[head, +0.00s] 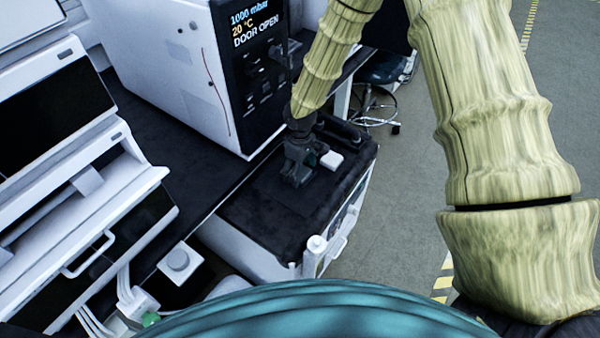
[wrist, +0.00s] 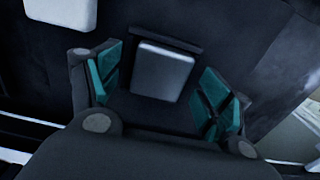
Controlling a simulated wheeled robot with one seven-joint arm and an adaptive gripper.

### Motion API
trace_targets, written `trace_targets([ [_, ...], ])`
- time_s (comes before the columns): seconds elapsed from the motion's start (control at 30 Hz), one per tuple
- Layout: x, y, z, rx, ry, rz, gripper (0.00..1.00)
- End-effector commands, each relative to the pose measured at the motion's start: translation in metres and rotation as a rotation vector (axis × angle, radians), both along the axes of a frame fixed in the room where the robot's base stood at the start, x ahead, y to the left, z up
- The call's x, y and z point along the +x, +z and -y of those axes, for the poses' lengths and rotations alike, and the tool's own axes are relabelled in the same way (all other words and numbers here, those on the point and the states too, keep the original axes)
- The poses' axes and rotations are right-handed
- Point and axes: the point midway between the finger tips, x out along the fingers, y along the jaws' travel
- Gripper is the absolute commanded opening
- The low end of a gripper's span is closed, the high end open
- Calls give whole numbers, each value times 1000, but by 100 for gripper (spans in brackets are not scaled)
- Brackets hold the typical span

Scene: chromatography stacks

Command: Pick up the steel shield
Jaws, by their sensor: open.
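My gripper (head: 297,168) is low over the dark top of a cart in the head view. In the wrist view its teal-padded fingers (wrist: 163,86) are open and spread apart. A pale grey square plate (wrist: 161,70), which looks like the steel shield, shows between the fingers, with a gap on each side. It has a dark edge or backing around it. The head view does not clearly show this plate behind my gripper. Whether the plate lies at fingertip height cannot be told.
A small white block (head: 332,160) lies right of my gripper on the cart top (head: 255,220). A pale square (wrist: 60,12) shows at upper left in the wrist view. A white instrument (head: 180,75) reading DOOR OPEN stands behind.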

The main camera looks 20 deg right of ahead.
Motion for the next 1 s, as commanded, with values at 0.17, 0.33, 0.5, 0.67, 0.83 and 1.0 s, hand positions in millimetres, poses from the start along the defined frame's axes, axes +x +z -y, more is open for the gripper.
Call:
trace_targets([
  [0.17, 0, 0, 0, 0, 0, 0, 79],
  [0.33, 0, 0, 0, 0, 0, 0, 51],
  [0.5, 0, 0, 0, 0, 0, 0, 23],
  [0.67, 0, 0, 0, -1, 0, 1, 23],
  [0.83, 1, 3, 0, 0, 1, 1, 23],
  [1.0, 1, 14, 0, 0, -1, 3, 23],
])
